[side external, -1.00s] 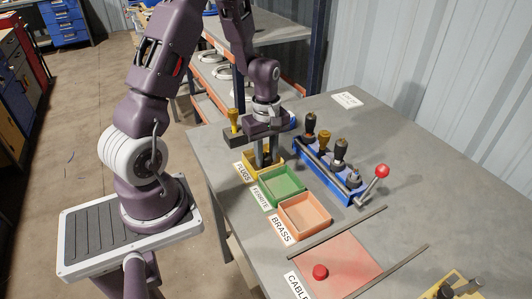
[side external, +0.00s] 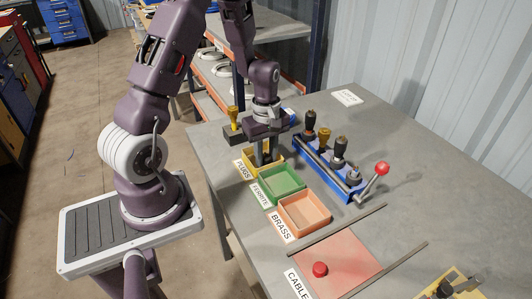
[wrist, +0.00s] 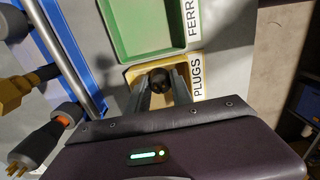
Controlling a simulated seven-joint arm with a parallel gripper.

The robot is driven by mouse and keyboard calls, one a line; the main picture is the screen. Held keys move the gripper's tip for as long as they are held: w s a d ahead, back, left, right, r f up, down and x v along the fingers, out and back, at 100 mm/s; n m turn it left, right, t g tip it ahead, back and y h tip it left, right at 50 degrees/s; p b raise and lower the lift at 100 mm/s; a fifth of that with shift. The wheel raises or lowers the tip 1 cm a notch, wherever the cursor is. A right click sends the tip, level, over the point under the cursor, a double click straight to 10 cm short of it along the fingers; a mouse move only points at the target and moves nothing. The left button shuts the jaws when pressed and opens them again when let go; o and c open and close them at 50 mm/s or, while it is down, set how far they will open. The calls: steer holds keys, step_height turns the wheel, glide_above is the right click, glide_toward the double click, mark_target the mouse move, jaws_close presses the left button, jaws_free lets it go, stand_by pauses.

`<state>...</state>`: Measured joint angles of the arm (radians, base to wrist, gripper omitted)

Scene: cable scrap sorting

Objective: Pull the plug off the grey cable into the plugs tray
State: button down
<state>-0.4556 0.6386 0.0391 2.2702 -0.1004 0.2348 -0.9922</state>
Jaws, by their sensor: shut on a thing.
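My gripper (side external: 263,158) points down over the yellow plugs tray (wrist: 133,76) at the far end of the row of trays. In the wrist view, its two fingers (wrist: 160,88) are shut on a dark, rounded piece (wrist: 159,81), which looks like a black plug. The fingers and tray wall hide most of it, and I cannot tell whether it touches the tray floor. The yellow tray also shows in the side view (side external: 276,160), partly behind the fingers. I cannot pick out the grey cable with certainty.
A blue rack (side external: 318,172) beside the trays holds several upright dark and yellow plugs. A red-knobbed lever (side external: 382,168) stands at its near end. The table's right side is mostly clear.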

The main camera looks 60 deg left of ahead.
stand_by(0.3)
steer(key=c, duration=1.1)
jaws_free()
steer(key=shift+o, duration=0.2)
steer(key=shift+r, duration=3.5)
